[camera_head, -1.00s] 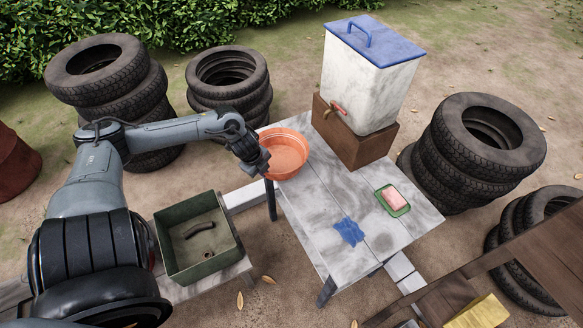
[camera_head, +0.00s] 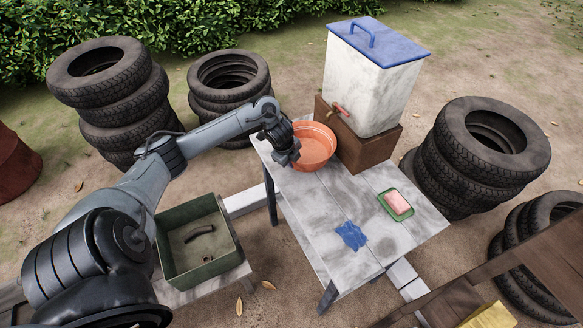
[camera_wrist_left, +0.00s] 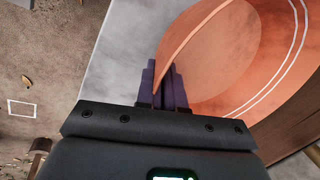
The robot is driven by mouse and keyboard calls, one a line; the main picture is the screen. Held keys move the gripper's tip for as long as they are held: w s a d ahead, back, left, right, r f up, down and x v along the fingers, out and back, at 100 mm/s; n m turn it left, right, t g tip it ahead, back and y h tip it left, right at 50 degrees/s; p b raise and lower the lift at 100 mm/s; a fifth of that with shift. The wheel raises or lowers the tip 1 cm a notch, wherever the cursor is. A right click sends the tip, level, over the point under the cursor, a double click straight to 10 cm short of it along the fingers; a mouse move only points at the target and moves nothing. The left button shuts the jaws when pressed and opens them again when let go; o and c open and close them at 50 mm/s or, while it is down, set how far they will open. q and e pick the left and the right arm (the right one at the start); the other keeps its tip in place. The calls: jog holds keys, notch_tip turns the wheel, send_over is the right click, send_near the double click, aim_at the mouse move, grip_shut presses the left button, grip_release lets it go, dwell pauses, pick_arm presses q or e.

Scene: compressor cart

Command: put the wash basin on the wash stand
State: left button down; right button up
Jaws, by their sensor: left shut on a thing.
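The wash basin (camera_head: 316,143) is a round orange bowl. In the head view it is upright over the far left part of the wash stand (camera_head: 318,203), a grey-white worn table, in front of the tap. I cannot tell whether its base touches the top. My left gripper (camera_head: 289,153) is at the basin's left rim. In the left wrist view the fingers (camera_wrist_left: 166,88) are shut on the rim of the basin (camera_wrist_left: 225,60), with the pale stand top beside it. My right gripper is not in view.
A white water container (camera_head: 370,85) with a blue lid and red tap stands on a brown block (camera_head: 362,150) behind the basin. A soap dish (camera_head: 396,204) and blue cloth (camera_head: 351,235) lie on the stand. A green bin (camera_head: 197,243) is at left. Tyre stacks stand around.

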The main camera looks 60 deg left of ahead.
pick_arm(q)
jog(key=shift+s+b+x, duration=0.15)
jog(key=shift+b+x, duration=0.1)
jog(key=shift+x, duration=0.6)
jog(key=shift+s+b+x, duration=0.15)
jog(key=shift+b+x, duration=0.05)
jog(key=shift+x, duration=0.65)
jog(key=shift+d+f, duration=0.15)
jog(key=c, duration=1.3)
grip_release()
jog(key=shift+o, duration=0.2)
